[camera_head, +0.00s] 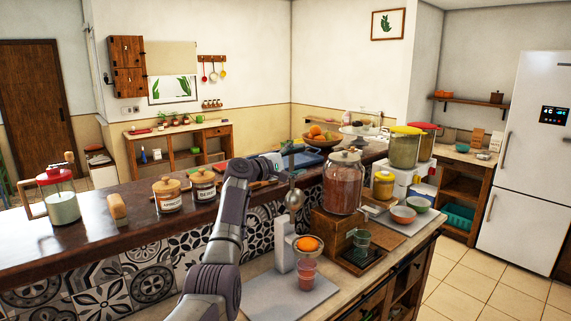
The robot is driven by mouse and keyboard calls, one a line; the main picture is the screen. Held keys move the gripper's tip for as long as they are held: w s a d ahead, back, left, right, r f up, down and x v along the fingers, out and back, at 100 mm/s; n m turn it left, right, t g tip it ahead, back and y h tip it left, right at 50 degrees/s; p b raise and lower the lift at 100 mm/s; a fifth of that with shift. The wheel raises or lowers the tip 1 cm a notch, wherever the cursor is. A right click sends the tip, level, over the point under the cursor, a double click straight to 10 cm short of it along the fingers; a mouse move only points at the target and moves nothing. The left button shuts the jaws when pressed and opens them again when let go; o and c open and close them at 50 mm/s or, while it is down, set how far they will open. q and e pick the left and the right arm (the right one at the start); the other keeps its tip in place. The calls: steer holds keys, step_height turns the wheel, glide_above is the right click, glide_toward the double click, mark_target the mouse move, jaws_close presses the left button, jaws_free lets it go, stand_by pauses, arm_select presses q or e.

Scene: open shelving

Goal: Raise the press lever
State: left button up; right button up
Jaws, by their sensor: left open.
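The press stands on the lower counter right of my left arm, with a white upright column (285,244) on a pale base board. A round metal press head (294,199) sits at its top. An orange half (308,244) lies below the head, above a glass of reddish juice (306,274). My left gripper (287,160) is open, above and behind the press head at the raised ledge. The lever is hard to make out there; I cannot tell whether the gripper touches it. My right gripper is not in view.
The raised dark ledge (110,235) holds lidded jars (167,196), a glass press pot (60,200) and a fruit bowl (318,140). A big jar (343,183) on a wooden stand (332,226) is close right of the press. Bowls (403,214) stand farther right.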

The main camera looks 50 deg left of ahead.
arm_select(q)
steer(key=s, duration=1.1)
steer(key=shift+s+a, duration=0.3)
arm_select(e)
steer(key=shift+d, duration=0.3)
